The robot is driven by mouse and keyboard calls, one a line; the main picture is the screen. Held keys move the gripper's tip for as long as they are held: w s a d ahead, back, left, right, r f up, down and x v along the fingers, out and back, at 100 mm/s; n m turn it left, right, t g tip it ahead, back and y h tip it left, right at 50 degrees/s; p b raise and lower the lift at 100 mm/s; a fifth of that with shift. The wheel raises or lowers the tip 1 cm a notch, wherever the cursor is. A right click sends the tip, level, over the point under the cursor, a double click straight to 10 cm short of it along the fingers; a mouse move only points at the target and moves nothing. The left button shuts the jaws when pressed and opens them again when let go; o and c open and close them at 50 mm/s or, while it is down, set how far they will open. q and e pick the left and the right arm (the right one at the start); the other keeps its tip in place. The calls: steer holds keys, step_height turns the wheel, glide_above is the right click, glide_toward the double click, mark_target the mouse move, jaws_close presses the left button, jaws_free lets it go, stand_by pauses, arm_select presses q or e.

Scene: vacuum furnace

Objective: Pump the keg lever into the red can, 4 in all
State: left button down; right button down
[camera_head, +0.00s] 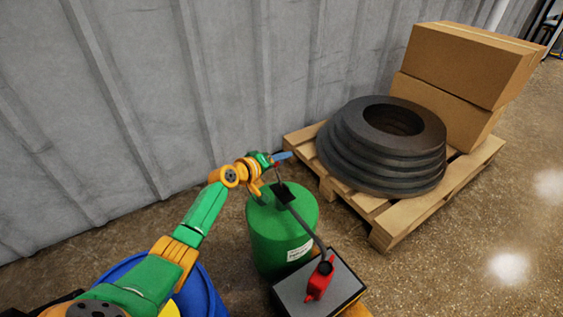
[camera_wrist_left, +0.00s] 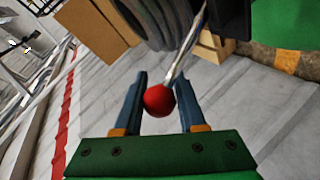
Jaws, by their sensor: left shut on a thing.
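The green keg (camera_head: 272,240) stands upright at the centre of the head view, with a black pump head (camera_head: 284,193) on its lid. A dark spout or hose (camera_head: 308,228) slopes from the pump to the small red can (camera_head: 319,279). The can stands on a grey-topped box. My left gripper (camera_head: 280,161) is above the keg's far side. In the left wrist view, its blue fingers (camera_wrist_left: 160,103) are shut on the red ball knob (camera_wrist_left: 158,100) of the metal keg lever (camera_wrist_left: 185,50). My right gripper is not in view.
A blue drum (camera_head: 198,292) is at lower left, partly behind my arm. A wooden pallet (camera_head: 400,226) with stacked dark rings (camera_head: 383,165) and cardboard boxes (camera_head: 465,62) is to the right. A grey corrugated wall (camera_head: 110,95) rises behind. Floor at the right is open.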

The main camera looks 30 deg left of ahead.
arm_select(q)
steer(key=shift+a+f, duration=0.1)
steer(key=shift+f, duration=0.05)
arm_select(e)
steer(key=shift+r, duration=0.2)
arm_select(q)
steer(key=c, duration=0.8)
jaws_free()
steer(key=shift+c, duration=0.2)
steer(key=o, duration=0.3)
steer(key=shift+a+f, duration=0.1)
steer(key=shift+f, duration=0.05)
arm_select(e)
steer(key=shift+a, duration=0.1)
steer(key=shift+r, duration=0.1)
arm_select(q)
steer(key=shift+p+v, duration=2.2)
steer(key=shift+v, duration=1.3)
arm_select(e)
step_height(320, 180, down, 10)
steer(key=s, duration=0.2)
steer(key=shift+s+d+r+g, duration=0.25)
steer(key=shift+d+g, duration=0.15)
